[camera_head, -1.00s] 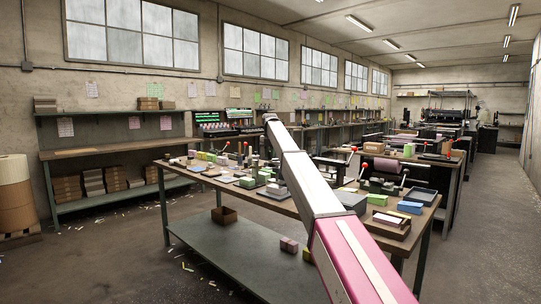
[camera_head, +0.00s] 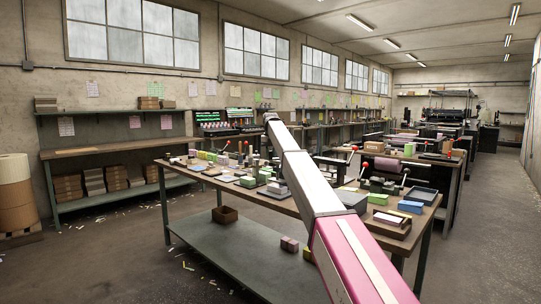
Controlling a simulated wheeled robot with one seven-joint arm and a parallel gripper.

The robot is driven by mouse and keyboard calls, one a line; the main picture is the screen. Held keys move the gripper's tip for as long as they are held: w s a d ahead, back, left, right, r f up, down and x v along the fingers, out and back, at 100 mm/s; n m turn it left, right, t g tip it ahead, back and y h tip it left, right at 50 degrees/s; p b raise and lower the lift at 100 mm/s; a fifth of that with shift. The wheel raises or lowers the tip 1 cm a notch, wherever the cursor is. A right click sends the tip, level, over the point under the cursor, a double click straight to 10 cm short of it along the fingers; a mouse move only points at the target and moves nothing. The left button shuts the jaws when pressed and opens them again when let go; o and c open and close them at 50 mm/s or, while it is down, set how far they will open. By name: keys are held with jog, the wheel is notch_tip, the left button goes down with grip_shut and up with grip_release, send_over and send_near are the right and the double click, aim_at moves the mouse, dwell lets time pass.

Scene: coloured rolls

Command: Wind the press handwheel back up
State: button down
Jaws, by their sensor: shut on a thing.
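My arm (camera_head: 318,195) reaches from the lower right up over the long workbench (camera_head: 186,180), with its bend near the middle of the picture. My gripper is not visible; the far end of the arm is hidden behind its own links and among small things on the bench. I cannot make out the press handwheel. What my gripper touches is hidden.
Coloured blocks and trays crowd the bench top, among them a wooden tray (camera_head: 391,228) at its right end. A brown box (camera_head: 225,215) sits on the lower shelf. Large rolls (camera_head: 14,196) stand at the far left. Floor at the left front is open, with paper scraps.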

jog(key=c, duration=1)
grip_release()
jog(key=shift+r, duration=0.1)
notch_tip(320, 180, up, 11)
jog(key=shift+f, duration=0.2)
